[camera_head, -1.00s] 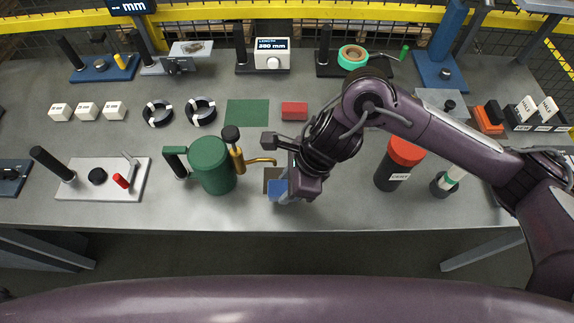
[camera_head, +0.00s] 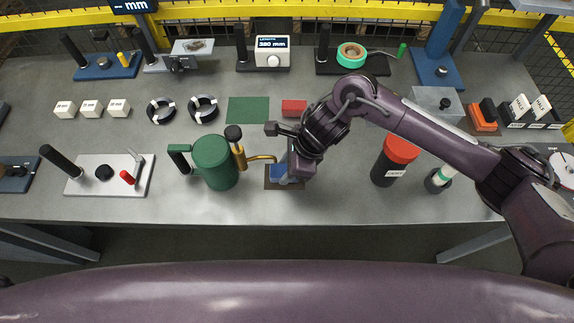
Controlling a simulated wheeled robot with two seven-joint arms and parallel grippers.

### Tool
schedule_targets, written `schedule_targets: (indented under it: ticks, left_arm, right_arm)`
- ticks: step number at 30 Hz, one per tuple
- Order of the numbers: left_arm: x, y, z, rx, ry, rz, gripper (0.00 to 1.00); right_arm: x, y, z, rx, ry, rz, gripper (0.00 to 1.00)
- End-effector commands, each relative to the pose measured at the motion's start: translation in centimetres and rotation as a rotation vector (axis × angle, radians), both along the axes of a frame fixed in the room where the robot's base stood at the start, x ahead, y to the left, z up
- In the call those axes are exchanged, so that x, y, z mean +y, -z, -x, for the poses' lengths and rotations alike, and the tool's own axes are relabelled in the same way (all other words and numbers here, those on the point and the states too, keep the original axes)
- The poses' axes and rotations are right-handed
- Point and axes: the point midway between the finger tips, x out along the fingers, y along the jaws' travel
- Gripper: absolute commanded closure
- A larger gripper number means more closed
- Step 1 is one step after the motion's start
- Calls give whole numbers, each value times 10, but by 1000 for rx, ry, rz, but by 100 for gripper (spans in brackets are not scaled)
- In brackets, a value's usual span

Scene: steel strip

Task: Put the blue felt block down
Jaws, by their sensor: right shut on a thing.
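The blue felt block (camera_head: 279,173) is in the fingers of my right gripper (camera_head: 287,165), partly hidden by the gripper and wrist. It is over a small brown mat (camera_head: 272,187) near the front edge of the table. I cannot tell whether the block touches the mat. My left gripper is not in view.
A green can with a brass spout (camera_head: 215,162) stands close to the left of the block. A black container with a red lid (camera_head: 394,161) stands to the right. A red block (camera_head: 293,107) and a green mat (camera_head: 248,110) lie behind. The table's front edge (camera_head: 330,216) is close.

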Motion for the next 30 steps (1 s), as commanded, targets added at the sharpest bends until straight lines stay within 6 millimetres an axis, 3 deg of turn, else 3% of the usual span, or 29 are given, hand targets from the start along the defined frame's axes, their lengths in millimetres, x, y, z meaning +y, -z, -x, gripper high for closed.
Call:
schedule_targets:
  ticks: [1, 2, 6, 19, 30]
  left_arm:
    - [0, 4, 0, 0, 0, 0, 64]
    - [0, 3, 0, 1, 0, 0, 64]
    - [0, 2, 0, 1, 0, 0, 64]
    - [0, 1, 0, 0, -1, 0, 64]
    - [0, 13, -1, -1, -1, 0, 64]
  right_arm:
    - [0, 3, 0, 0, 0, 0, 86]
    - [0, 2, 0, 0, 0, 0, 62]
    - [0, 1, 0, 0, 0, 1, 44]
    - [-3, -7, -1, -2, 0, -1, 43]
    - [-34, -78, -2, -8, 0, 2, 43]
